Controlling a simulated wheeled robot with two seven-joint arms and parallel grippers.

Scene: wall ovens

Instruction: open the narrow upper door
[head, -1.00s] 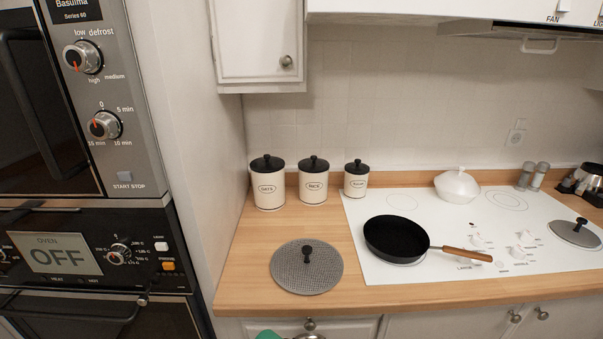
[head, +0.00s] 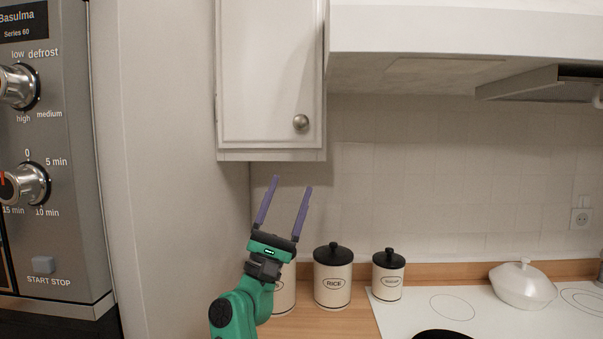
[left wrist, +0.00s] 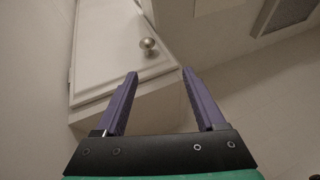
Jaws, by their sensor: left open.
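The narrow upper door (head: 268,75) is a white cabinet door, shut, above the counter's left end. Its round metal knob (head: 301,123) sits near its lower right corner. In the left wrist view the door (left wrist: 112,45) and knob (left wrist: 147,44) show ahead of the fingers. My left gripper (head: 291,184) is open and empty, with purple fingers pointing up. It is below the door and its knob, not touching them. My right gripper is not in view.
Cream canisters with black lids, one marked rice (head: 333,278), stand on the counter behind my left arm. An oven panel (head: 50,150) is at the left beside a white wall panel. A range hood (head: 545,83) is at upper right.

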